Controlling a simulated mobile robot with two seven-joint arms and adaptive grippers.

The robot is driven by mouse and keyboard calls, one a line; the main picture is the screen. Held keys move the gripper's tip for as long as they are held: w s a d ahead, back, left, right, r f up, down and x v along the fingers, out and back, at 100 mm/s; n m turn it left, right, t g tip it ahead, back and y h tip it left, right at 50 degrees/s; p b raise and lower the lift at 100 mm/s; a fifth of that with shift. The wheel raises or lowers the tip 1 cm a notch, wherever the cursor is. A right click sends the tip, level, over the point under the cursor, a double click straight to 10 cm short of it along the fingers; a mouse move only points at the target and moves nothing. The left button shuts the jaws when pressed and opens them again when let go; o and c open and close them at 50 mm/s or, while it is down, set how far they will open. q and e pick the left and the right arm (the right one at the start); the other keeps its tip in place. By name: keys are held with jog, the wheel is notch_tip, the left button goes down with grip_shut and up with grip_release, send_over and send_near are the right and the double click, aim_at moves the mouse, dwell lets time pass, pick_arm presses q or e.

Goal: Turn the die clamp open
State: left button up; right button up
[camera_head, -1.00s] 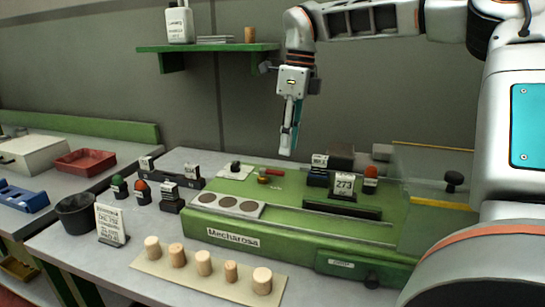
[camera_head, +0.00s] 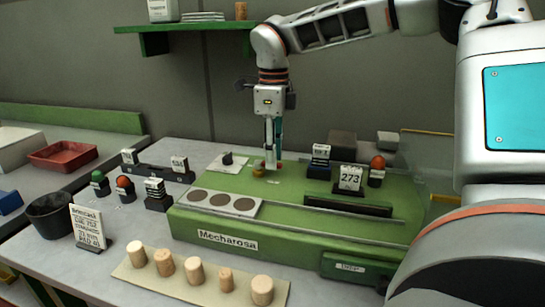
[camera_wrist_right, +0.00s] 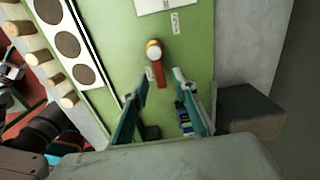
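The die clamp shows in the right wrist view as a round brass-and-white knob (camera_wrist_right: 154,50) with a red lever (camera_wrist_right: 160,75) on the green machine bed. In the head view the clamp (camera_head: 259,171) is small and partly covered by my right gripper (camera_head: 273,164), which points down over it. In the wrist view the fingers of my right gripper (camera_wrist_right: 160,80) are apart, with the lever's free end between their tips in the picture. I see no contact, and the height gap cannot be told. My left gripper is not in view.
The green machine (camera_head: 290,240) has a plate with several dark discs (camera_head: 225,202). A "273" sign (camera_head: 350,178) and a stamp with a red knob (camera_head: 377,168) stand to the right. Several corks (camera_head: 194,270) stand on a mat in front. A green shelf (camera_head: 190,26) is behind.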

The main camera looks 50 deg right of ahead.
jog(key=shift+f, duration=0.35)
grip_shut()
